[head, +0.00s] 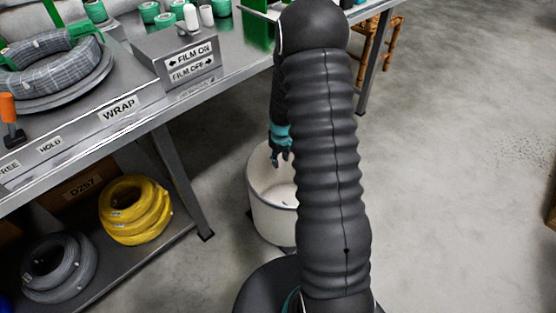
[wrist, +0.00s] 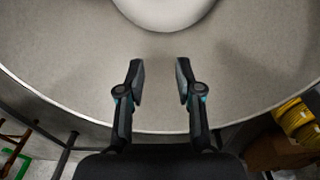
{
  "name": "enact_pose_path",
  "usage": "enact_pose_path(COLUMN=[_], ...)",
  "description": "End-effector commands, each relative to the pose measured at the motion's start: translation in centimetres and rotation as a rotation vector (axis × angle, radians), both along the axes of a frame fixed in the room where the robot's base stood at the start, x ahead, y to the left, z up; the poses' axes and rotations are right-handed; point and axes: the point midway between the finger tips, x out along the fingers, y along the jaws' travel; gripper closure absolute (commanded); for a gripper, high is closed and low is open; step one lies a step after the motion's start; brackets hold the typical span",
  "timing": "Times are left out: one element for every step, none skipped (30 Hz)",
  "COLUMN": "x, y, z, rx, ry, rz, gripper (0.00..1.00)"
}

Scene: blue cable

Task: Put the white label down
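My gripper (head: 281,148) hangs over a white round bin (head: 273,222) beside the bench. In the wrist view the gripper (wrist: 158,85) has its two fingers apart with nothing between them. A grey surface with a curved edge (wrist: 75,108) fills most of the wrist view; it looks like the inside of the bin. A white rounded thing (wrist: 165,12) is at the top of the wrist view, beyond the fingertips and partly cut off. I cannot tell whether it is the white label. No white label shows clearly in either view.
The steel bench (head: 226,68) is at left, with a grey cable coil (head: 58,68) and a film box (head: 182,52). A yellow coil (head: 135,208) and another grey coil (head: 58,268) lie on its lower shelf. Open floor (head: 450,150) is at right.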

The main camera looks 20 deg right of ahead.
Motion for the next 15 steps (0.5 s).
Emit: enact_pose_path(x=[0.0,-0.1,-0.3,-0.4,-0.7,-1.0,-1.3,-1.7,-2.2,-2.6,-3.0,-3.6,-4.1,-4.6,-5.4], y=[0.6,0.9,1.4,1.7,2.1,2.6,2.9,3.3,3.8,4.2,4.5,5.0,5.4,5.8,6.2], z=[2.6,3.9,5.6,6.9,8.1,9.8,10.9,12.1,13.6,14.7,15.8,17.2,18.3,19.3,20.6], rx=[-0.004,-0.005,-0.006,-0.006,-0.006,-0.006,-0.007,-0.007,-0.006,-0.006,-0.005,-0.003,-0.002,-0.002,0.000], ry=[-0.021,-0.030,-0.042,-0.051,-0.059,-0.072,-0.081,-0.089,-0.102,-0.109,-0.120,-0.131,-0.139,-0.150,-0.161], rz=[-0.006,-0.013,-0.020,-0.027,-0.032,-0.042,-0.047,-0.054,-0.061,-0.068,-0.075,-0.082,-0.088,-0.094,-0.103], gripper=[0.65,0.65,0.65,0.65,0.65,0.65,0.65,0.65,0.65,0.65,0.65,0.65,0.65,0.65,0.65])
